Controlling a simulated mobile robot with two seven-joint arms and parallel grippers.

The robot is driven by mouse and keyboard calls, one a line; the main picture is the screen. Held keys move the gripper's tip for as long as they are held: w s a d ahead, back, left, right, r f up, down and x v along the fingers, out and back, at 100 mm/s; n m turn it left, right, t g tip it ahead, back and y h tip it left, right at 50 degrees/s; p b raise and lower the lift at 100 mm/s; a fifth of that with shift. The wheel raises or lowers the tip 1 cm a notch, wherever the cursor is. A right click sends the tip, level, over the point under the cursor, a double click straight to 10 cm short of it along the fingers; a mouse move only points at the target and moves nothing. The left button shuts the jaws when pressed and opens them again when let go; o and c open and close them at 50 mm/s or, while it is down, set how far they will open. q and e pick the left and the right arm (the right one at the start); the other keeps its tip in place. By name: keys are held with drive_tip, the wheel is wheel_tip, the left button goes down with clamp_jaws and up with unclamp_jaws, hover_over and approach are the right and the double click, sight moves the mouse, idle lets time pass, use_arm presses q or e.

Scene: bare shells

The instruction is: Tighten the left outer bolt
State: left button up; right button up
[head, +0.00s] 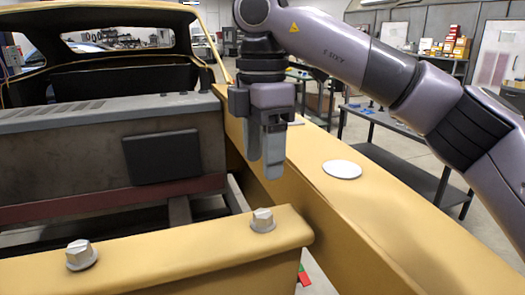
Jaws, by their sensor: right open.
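Two silver hex bolts stand on the yellow front crossbar of the car shell. The left bolt (80,255) is near the lower left; the right bolt (262,220) is near the crossbar's right end. How tight either bolt is cannot be seen. My right gripper (262,160) points down, open and empty. Its fingertips appear above and behind the right bolt, apart from it, near the yellow side rail. My left gripper is not in view.
The yellow side rail (390,230) runs along the right and carries a white disc (342,169). A grey firewall with a dark panel (162,157) stands behind the crossbar. A grey workbench (410,150) is beyond the rail. The engine bay is mostly empty.

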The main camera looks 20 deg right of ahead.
wheel_tip(320, 180, up, 7)
drive_tip(key=p, duration=0.6)
drive_tip(key=shift+r, duration=0.15)
idle(0.6)
